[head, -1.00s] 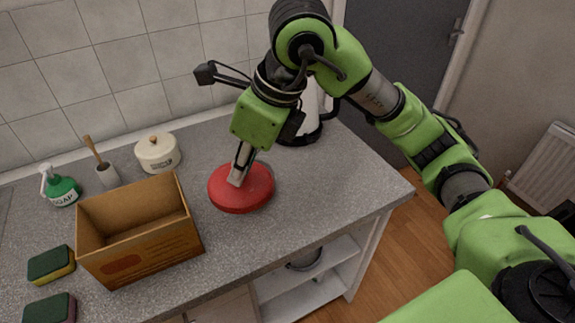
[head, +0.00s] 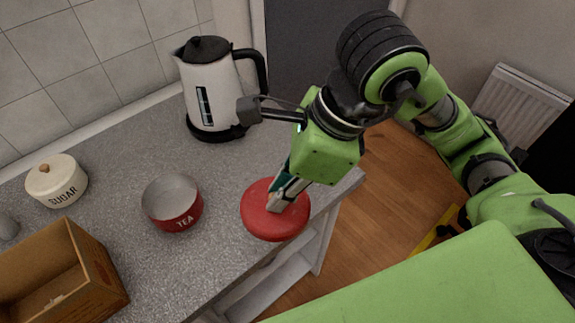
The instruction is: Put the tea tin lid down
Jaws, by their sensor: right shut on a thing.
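The red round tea tin lid (head: 262,221) is in my right gripper (head: 278,200), which is shut on it from above. The lid is to the right of the tea tin, over the front right part of the counter near its edge. I cannot tell whether it touches the counter. The red tea tin (head: 174,207), marked TEA, stands upright and open on the counter, and its pale inside shows. My left gripper is not in view.
A white kettle (head: 213,95) with a black base stands behind. A cream sugar tin (head: 57,182) and an open cardboard box (head: 95,275) are at the left. The grey counter (head: 130,150) is clear between sugar tin and kettle. The counter ends just right of the lid.

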